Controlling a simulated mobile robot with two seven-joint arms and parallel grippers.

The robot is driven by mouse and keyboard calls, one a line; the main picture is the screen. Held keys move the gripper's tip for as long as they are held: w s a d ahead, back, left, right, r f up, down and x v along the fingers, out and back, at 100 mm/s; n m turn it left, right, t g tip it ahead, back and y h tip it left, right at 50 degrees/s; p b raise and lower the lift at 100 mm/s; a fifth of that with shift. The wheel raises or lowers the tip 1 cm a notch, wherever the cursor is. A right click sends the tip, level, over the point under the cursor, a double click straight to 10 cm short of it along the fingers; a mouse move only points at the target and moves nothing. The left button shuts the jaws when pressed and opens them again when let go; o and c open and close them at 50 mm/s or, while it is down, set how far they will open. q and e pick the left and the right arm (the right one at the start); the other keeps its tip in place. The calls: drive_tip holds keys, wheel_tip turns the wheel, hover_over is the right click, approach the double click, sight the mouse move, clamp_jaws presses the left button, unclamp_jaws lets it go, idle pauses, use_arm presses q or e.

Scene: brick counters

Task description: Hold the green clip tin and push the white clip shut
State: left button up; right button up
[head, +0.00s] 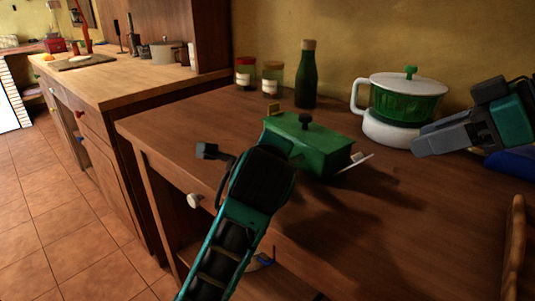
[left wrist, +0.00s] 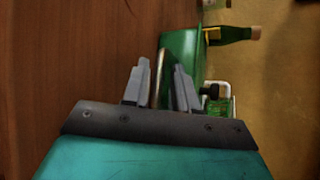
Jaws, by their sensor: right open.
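The green clip tin (head: 310,145) sits on the brown counter with its lid on and a black knob on top. The white clip (head: 355,161) sticks out at an angle from its right end. A yellow clip (head: 273,109) shows at its left end. My left gripper (head: 268,160) is at the tin's near left side, its fingertips mostly hidden in the head view. In the left wrist view its fingers (left wrist: 161,88) stand apart, with part of the green tin (left wrist: 182,50) between and beyond them. My right gripper (head: 425,141) is open and empty, right of the tin, apart from the clip.
A white and green pot-like appliance (head: 405,100) stands behind, between the tin and my right gripper. A dark green bottle (head: 306,80) and two jars (head: 272,79) stand at the back wall. A blue object (head: 512,161) lies at right. The counter in front of the tin is clear.

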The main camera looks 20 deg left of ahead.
use_arm(q)
drive_tip(key=shift+x, duration=0.8)
clamp_jaws()
